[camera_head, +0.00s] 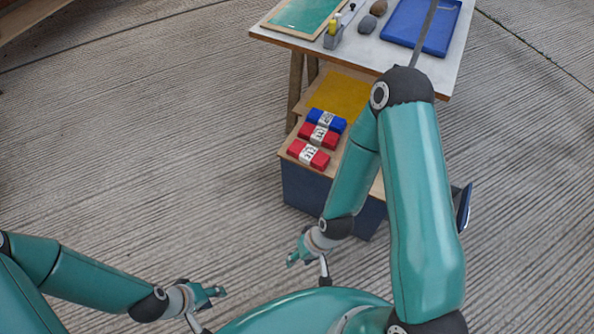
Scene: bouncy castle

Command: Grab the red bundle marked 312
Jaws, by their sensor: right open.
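Two red bundles with white paper bands lie on the wooden top of a low blue cabinet: a nearer red bundle (322,160) and a farther red bundle (305,130). The bands carry dark printed marks, too small to read surely; the nearer one may read 312. A blue bundle (313,115) with a white band lies behind them. My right gripper (292,260) is open and empty, below and in front of the cabinet in the picture, apart from the bundles. My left gripper (220,292) is farther left and lower, over the floor, with no object seen in it.
The low cabinet (300,188) has a yellow area (338,94) behind the bundles. A table (375,53) above holds a green board (302,16), a yellow-topped item (333,35), two stones and a blue tray (402,22). My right arm hides the cabinet's right part. Floor at left is clear.

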